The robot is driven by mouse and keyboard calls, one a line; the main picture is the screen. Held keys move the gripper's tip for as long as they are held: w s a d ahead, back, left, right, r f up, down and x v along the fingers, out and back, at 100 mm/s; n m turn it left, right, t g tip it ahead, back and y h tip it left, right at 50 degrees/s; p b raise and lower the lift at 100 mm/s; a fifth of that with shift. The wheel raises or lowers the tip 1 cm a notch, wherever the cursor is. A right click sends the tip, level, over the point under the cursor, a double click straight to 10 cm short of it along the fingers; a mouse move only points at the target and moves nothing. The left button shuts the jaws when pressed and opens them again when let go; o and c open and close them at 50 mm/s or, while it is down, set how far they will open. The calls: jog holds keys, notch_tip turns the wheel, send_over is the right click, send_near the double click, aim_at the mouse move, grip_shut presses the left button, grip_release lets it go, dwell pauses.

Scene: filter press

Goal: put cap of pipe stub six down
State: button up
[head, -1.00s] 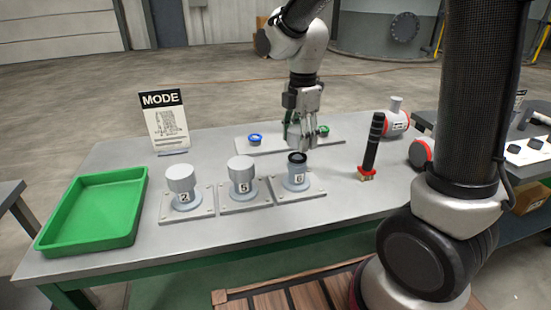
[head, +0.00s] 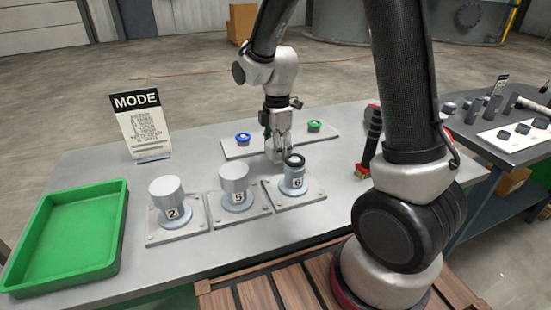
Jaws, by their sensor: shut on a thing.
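Pipe stub six (head: 293,180) stands uncapped on its square plate, with a dark ring at its open top. My gripper (head: 277,152) is pointing down, just behind and left of stub six. It is shut on a light grey cap (head: 273,156), low near the table top. The fingers and stub partly hide the cap, and I cannot tell if it touches the table. The stubs marked 5 (head: 235,185) and 2 (head: 168,198) to the left wear grey caps.
A green tray (head: 112,240) lies at the table's left end. A MODE sign (head: 142,128) stands at the back left. A board with a blue ring (head: 243,138) and a green ring (head: 314,126) lies behind my gripper. A black-handled brush (head: 370,140) stands right.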

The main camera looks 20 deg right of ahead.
aim_at(277, 165)
notch_tip(277, 165, down, 4)
jog(key=shift+r, duration=0.15)
dwell(0.3)
jog(key=shift+s+f, duration=0.2)
jog(key=shift+f, duration=0.35)
jog(key=shift+c, duration=0.5)
jog(key=o, duration=1)
jog(key=shift+f, duration=0.1)
jog(key=shift+o, duration=0.2)
jog(key=shift+w, duration=0.15)
